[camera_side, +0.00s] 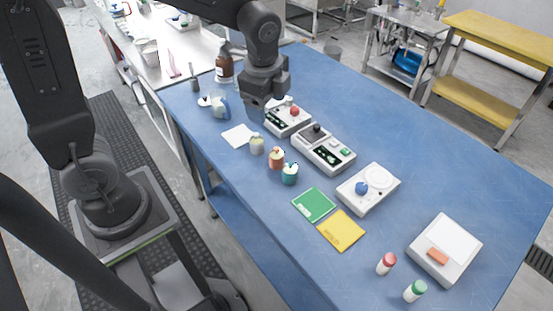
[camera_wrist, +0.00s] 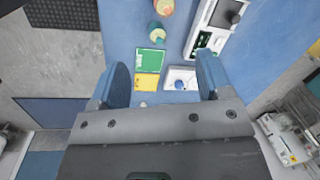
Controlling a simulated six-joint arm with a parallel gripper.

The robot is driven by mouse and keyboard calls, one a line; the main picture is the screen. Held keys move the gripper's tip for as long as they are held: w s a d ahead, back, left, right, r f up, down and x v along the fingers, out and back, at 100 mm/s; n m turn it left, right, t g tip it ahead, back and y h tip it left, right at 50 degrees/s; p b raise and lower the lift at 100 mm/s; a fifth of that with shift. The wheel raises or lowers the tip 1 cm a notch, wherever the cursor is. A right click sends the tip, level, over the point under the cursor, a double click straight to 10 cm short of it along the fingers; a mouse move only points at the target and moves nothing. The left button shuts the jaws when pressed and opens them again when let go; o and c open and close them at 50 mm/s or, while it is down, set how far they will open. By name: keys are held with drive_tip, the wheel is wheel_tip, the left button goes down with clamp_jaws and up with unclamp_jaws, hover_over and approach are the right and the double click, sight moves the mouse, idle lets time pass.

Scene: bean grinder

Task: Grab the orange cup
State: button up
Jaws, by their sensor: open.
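The orange cup (camera_side: 276,160) stands upright on the blue table, between a pale yellow cup (camera_side: 257,146) and a teal cup (camera_side: 290,175). In the wrist view the orange cup (camera_wrist: 163,7) is cut off by the top edge, with the teal cup (camera_wrist: 157,33) just below it. My gripper (camera_side: 257,108) is above the table, up and left of the orange cup in the side view, apart from it. In the wrist view its two fingers (camera_wrist: 161,64) are spread wide with nothing held between them.
A red-knobbed device (camera_side: 289,119) and a device with a dark plate (camera_side: 324,150) stand close to the right of the cups. A white sheet (camera_side: 238,136), green pad (camera_side: 314,205) and yellow pad (camera_side: 341,230) lie flat. A brown bottle (camera_side: 225,68) stands at the back.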

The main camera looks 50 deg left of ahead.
sight(277, 147)
drive_tip(key=w+f+m, duration=0.1)
drive_tip(key=f, duration=0.3)
drive_tip(key=w+f+m+g, duration=0.1)
drive_tip(key=f+m, duration=0.1)
drive_tip(key=f, duration=0.3)
drive_tip(key=w+a+f+m, duration=0.1)
drive_tip(key=f+m, duration=0.1)
drive_tip(key=f, duration=0.3)
drive_tip(key=shift+w+a+f+g+y, duration=0.1)
drive_tip(key=shift+w+f+g+y, duration=0.1)
drive_tip(key=shift+w+g+y, duration=0.15)
drive_tip(key=shift+a+f, duration=0.15)
drive_tip(key=shift+f, duration=1.2)
drive_tip(key=shift+a+f, duration=0.1)
drive_tip(key=shift+f, duration=1.25)
drive_tip(key=c, duration=1)
drive_tip(key=shift+r, duration=0.1)
drive_tip(key=shift+c, duration=0.2)
